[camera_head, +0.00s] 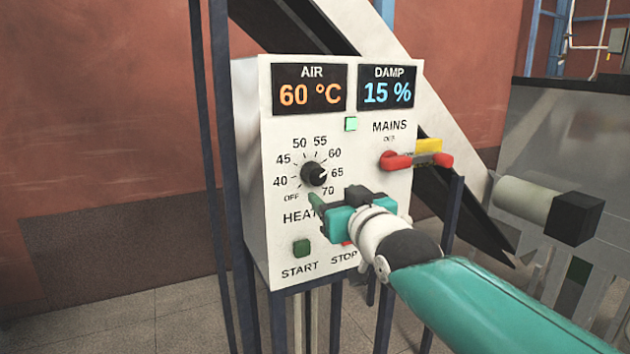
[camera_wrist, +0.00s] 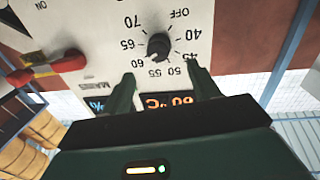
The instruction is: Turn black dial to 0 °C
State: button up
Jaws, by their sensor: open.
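The black dial (camera_head: 314,173) is a round knob on the front of a white control box, above the HEAT label. Its scale runs from OFF through 40 to 70, and no 0 mark shows. The dial also shows upside down in the wrist view (camera_wrist: 159,46). My gripper (camera_head: 335,199) is open and empty in front of the panel, just below and right of the dial in the head view. In the wrist view my gripper (camera_wrist: 160,78) has its fingers spread, with the dial beyond the gap between them.
The AIR display (camera_head: 310,89) reads 60 °C and the DAMP display (camera_head: 386,87) reads 15 %. A red MAINS lever (camera_head: 396,161) sticks out at right. A green START button (camera_head: 302,247) is below the dial; the STOP button is mostly hidden by my gripper.

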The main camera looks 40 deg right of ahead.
aim_at(318, 179)
jog(key=x, duration=0.9)
jog(key=shift+d+r, duration=0.1)
jog(key=shift+d, duration=0.05)
jog(key=shift+s, duration=0.2)
jog(key=shift+c, duration=1.1)
jog(key=shift+w, duration=0.1)
jog(key=c, duration=0.8)
jog(key=shift+o, duration=0.2)
jog(key=shift+n, duration=0.3)
